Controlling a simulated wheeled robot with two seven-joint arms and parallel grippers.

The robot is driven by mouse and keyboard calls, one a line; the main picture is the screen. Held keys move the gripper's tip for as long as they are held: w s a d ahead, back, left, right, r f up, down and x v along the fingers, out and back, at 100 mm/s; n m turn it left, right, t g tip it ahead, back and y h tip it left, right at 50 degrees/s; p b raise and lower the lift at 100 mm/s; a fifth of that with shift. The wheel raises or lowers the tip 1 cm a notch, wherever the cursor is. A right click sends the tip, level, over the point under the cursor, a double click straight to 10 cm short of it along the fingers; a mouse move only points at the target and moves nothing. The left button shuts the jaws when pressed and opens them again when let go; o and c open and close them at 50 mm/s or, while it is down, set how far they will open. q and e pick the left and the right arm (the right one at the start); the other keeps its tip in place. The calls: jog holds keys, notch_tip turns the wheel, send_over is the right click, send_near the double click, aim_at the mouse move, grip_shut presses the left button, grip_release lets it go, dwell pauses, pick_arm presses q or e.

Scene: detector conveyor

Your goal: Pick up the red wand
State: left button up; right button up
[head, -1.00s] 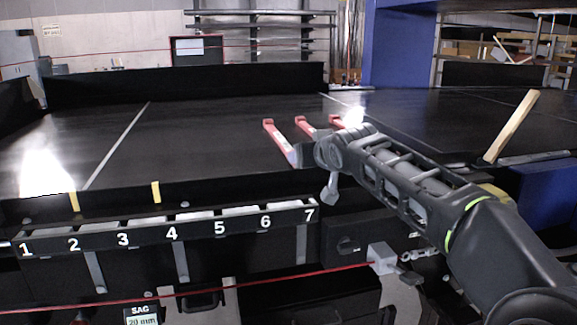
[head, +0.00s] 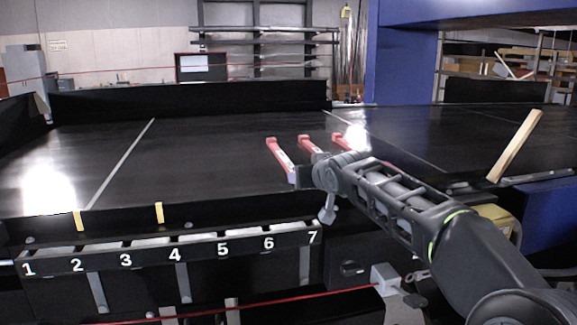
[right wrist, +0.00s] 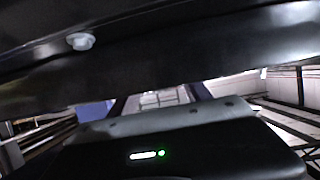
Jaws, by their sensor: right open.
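Three red wands lie side by side on the black conveyor belt in the head view: a left one (head: 281,156), a middle one (head: 310,145) and a right one (head: 340,141). My right gripper (head: 300,177) is at the near end of the left wand, by the belt's front edge. It is open, but its fingers are small and dark here, and I cannot tell whether they touch the wand. The gripper and wrist hide the near ends of the wands. The right wrist view shows no wand, only dark surfaces and a grey housing with a green light. My left gripper is not in view.
A numbered rail (head: 200,246) runs along the front of the conveyor. A red cord (head: 250,304) crosses below it. A wooden stick (head: 515,146) leans at the right, near a blue post (head: 400,65). The left part of the belt (head: 200,150) is clear.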

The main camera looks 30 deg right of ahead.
jog(key=x, duration=0.2)
jog(key=p+x, duration=0.1)
jog(key=shift+w+d+p, duration=0.15)
jog(key=shift+w+p, duration=0.15)
jog(key=shift+w, duration=0.1)
jog(key=shift+w+d+f, duration=0.2)
jog(key=shift+w, duration=0.25)
jog(key=shift+c, duration=0.3)
grip_shut()
